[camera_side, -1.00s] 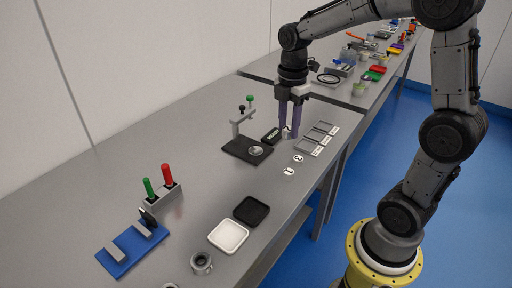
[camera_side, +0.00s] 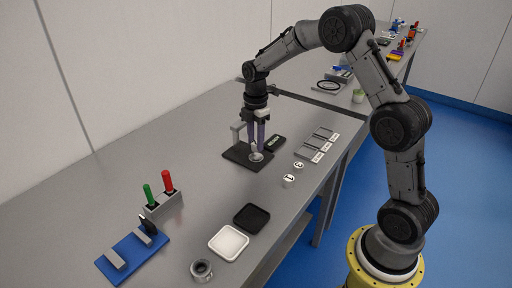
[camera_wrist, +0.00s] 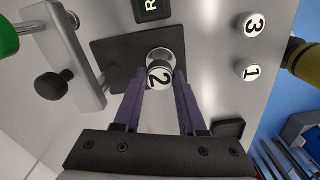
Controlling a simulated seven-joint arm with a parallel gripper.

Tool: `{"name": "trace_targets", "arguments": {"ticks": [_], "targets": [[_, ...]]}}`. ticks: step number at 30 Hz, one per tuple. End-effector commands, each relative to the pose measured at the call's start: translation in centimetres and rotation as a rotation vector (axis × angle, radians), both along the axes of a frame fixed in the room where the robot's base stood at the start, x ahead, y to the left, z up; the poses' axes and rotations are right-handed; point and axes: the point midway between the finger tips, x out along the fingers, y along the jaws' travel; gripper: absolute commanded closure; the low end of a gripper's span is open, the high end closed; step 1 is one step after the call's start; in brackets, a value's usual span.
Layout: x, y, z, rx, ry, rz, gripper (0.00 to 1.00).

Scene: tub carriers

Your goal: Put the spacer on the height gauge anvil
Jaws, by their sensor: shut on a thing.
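A spacer (camera_wrist: 158,77), a small cylinder with a white top marked 2, is between my gripper's fingertips in the wrist view. My gripper (camera_wrist: 160,88) is shut on it. The height gauge has a black base plate (camera_wrist: 118,52) and a grey arm (camera_wrist: 72,55). Its round silver anvil (camera_wrist: 161,55) shows partly behind the spacer. In the side view my gripper (camera_side: 257,150) points down over the anvil (camera_side: 256,157), and its fingers mostly hide the spacer. I cannot tell whether the spacer touches the anvil.
Spacers marked 1 (camera_side: 288,181) and 3 (camera_side: 298,165) stand right of the gauge. A black READY sign (camera_side: 275,142) lies behind it. Labelled grey slots (camera_side: 316,146) are farther right. The gauge's black knob (camera_wrist: 50,86) is near my left finger. A white tray (camera_side: 229,243) lies in front.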

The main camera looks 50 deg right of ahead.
Motion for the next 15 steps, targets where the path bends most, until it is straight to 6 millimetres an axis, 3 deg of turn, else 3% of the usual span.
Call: {"name": "trace_targets", "arguments": {"ticks": [6, 15], "targets": [[-0.2, 0.0, -2.8, 0.001, 0.003, 0.000, 1.00], [-0.1, 0.0, -2.9, 0.000, 0.001, 0.000, 1.00]]}}
